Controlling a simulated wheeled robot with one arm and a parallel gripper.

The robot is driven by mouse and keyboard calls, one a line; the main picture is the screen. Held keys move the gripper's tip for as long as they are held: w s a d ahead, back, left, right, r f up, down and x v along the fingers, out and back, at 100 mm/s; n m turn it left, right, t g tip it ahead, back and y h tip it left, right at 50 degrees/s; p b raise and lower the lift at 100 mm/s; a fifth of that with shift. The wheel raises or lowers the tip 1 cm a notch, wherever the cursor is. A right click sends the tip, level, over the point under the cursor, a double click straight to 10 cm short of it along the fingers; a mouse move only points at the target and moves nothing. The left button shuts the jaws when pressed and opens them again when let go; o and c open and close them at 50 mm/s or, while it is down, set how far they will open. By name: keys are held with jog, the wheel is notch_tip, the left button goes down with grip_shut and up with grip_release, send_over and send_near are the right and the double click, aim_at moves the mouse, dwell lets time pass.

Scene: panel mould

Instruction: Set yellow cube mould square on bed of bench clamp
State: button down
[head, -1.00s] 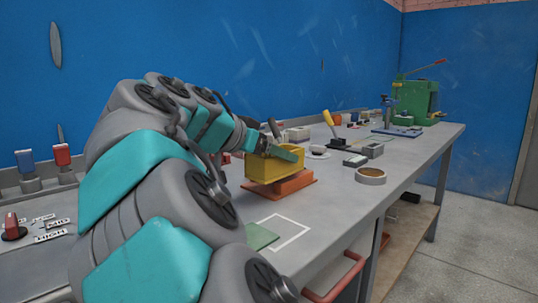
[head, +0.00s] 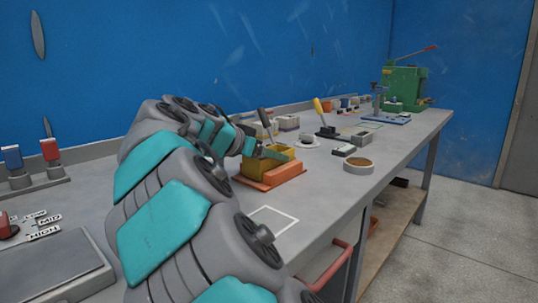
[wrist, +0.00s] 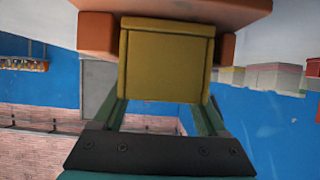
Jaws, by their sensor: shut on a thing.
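The yellow cube mould (head: 262,165) is in my gripper (head: 268,151) over the orange bench clamp (head: 262,185), near the bench's front half. In the wrist view the mould (wrist: 166,68) lies between my two green fingers (wrist: 162,108), and my gripper is shut on it. The clamp's orange base (wrist: 180,9) is beyond the mould, with an orange jaw block on each side of it. The mould looks low between these blocks and about in line with the base. Whether its underside touches the bed is hidden.
A white outlined square (head: 273,219) is nearer me.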

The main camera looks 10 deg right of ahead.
jog(key=shift+f, duration=0.1)
grip_release()
jog(key=shift+r, duration=0.2)
jog(key=b+v, duration=0.1)
jog(key=v, duration=1.1)
